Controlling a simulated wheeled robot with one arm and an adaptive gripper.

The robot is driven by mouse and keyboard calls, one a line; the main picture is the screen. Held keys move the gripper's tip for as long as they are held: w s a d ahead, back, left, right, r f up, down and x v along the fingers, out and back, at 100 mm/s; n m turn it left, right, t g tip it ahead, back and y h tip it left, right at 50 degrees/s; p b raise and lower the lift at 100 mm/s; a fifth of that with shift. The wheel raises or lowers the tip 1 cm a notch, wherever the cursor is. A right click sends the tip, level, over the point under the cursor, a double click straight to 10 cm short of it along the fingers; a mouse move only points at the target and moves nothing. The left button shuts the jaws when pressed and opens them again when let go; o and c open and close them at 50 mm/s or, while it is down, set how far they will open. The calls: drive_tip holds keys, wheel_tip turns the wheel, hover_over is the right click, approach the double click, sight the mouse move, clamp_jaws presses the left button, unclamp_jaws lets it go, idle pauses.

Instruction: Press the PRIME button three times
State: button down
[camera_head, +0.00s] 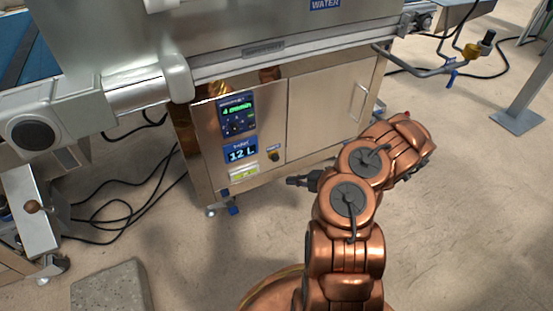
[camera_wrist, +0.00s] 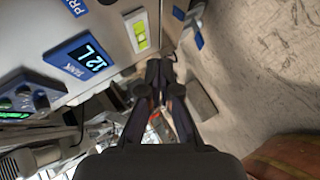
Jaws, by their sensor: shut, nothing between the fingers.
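My gripper (camera_head: 291,181) is shut and empty, pointing left, below and slightly right of the button in the picture. It does not appear to touch the panel. Its dark fingers (camera_wrist: 160,72) also show closed together in the wrist view.
A keypad with a green display (camera_head: 238,115) and a blue "12 L" tank display (camera_head: 241,151) are left of the button. A yellow-green level gauge (camera_head: 243,172) is below them. Cables (camera_head: 130,205) lie on the floor at left.

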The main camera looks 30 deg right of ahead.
sight(275, 158)
idle(0.5)
drive_tip(key=w+b, duration=0.4)
drive_tip(key=w, duration=0.4)
drive_tip(key=shift+w+d, duration=0.3)
drive_tip(key=shift+w, duration=0.05)
drive_tip(key=shift+w, duration=0.25)
idle(1.2)
drive_tip(key=shift+w+d+p, duration=0.1)
drive_tip(key=shift+w+p, duration=0.1)
drive_tip(key=shift+p, duration=0.2)
